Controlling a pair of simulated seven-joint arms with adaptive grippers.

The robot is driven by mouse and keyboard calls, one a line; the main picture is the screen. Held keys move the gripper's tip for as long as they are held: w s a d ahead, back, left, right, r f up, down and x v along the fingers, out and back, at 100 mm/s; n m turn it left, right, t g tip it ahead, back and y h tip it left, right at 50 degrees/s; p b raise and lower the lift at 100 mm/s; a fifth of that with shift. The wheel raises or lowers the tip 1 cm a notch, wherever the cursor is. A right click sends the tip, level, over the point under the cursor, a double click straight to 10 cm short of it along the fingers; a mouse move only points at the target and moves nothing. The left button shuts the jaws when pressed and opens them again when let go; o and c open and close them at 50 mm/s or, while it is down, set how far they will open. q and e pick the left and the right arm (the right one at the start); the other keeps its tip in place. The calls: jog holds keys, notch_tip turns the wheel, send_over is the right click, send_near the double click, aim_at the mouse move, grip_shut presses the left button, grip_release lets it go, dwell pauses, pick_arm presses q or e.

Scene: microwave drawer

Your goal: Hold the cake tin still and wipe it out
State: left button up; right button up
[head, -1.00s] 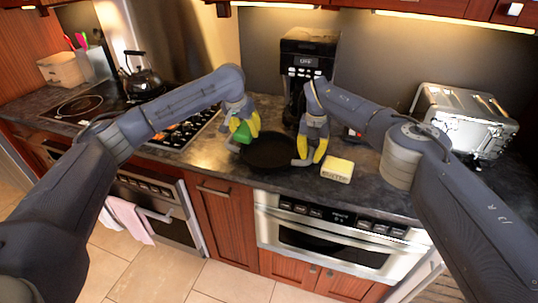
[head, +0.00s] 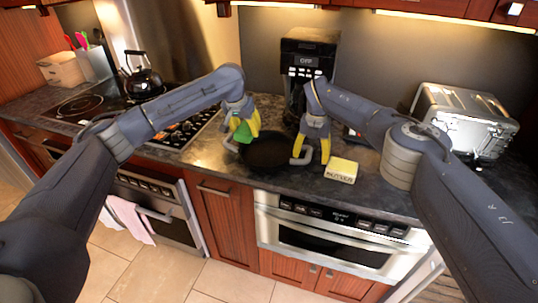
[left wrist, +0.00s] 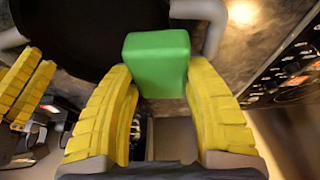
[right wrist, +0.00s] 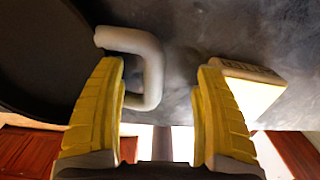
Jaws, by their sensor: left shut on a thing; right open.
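The cake tin (head: 266,153) is a round black pan with grey loop handles, on the dark counter in the head view. Its dark wall also shows in the left wrist view (left wrist: 85,30) and the right wrist view (right wrist: 40,60). My left gripper (head: 242,138) is shut on a green sponge block (left wrist: 157,62) at the tin's left side. Whether the sponge touches the tin is unclear. My right gripper (right wrist: 155,75) is open at the tin's right handle (right wrist: 152,65). One finger overlaps the handle loop, and the handle's outer bar shows between the fingers.
A yellow butter block (head: 341,171) lies on the counter just right of my right gripper. A coffee maker (head: 305,65) stands behind the tin, a toaster (head: 465,115) at the right. The stove and a black kettle (head: 142,78) are at the left. The counter's front edge is close.

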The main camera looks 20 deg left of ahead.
jog(key=shift+r, duration=0.15)
jog(key=shift+r, duration=3.3)
jog(key=shift+o, duration=0.6)
jog(key=o, duration=0.5)
jog(key=shift+r, duration=0.1)
notch_tip(320, 180, up, 12)
